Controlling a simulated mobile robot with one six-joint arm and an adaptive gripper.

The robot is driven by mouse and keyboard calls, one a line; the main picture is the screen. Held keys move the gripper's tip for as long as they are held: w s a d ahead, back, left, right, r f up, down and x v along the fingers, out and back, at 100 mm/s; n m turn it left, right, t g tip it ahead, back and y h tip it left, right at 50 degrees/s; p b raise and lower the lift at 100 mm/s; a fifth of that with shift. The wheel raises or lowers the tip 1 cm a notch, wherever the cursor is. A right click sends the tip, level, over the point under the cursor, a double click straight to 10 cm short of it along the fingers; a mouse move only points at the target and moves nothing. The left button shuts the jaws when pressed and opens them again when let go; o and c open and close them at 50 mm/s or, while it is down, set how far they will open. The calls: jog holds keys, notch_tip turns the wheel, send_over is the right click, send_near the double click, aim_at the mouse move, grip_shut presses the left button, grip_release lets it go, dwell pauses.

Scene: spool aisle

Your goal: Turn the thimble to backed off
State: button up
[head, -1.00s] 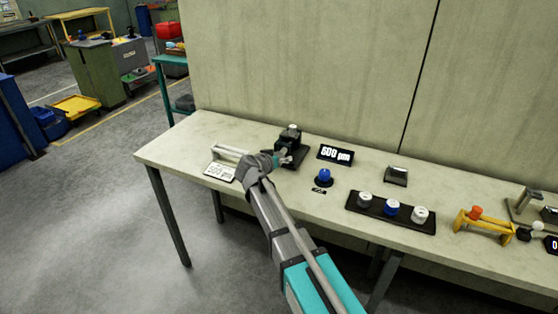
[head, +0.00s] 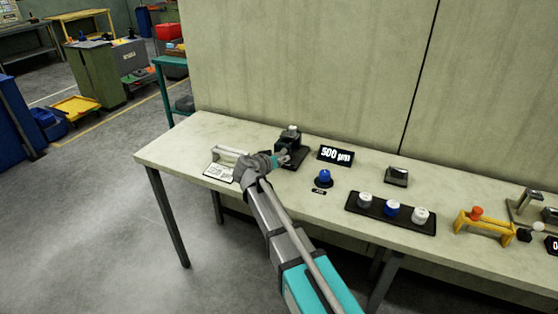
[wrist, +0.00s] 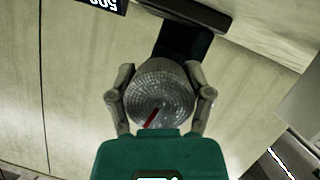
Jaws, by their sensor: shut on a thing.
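The thimble (wrist: 158,92) is a round, knurled silver knob with a red mark on its face, seen in the wrist view. The red mark points to the lower left in that view. My gripper (wrist: 160,100) is shut on the thimble, one finger on each side of it. In the head view my gripper (head: 277,160) is at the front of a dark micrometer stand (head: 291,145), and it hides most of the thimble. A black display (head: 336,155) to the right of the stand reads 500 µm.
A white label card (head: 219,172) and a pale handle (head: 229,152) are left of my gripper. A blue knob (head: 323,177) stands to the right. Further right is a dark tray (head: 375,217) with three knobs. The table's front left is clear.

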jog(key=shift+n+h, duration=0.5)
jog(key=shift+n, duration=0.1)
jog(key=o, duration=1.1)
jog(key=shift+m+y, duration=0.3)
jog(key=shift+m+y, duration=0.4)
jog(key=shift+m, duration=0.3)
jog(key=p+v, duration=0.5)
jog(key=v, duration=0.8)
jog(key=shift+s+a+p, duration=0.1)
jog(key=shift+s+p, duration=0.2)
jog(key=shift+s, duration=0.1)
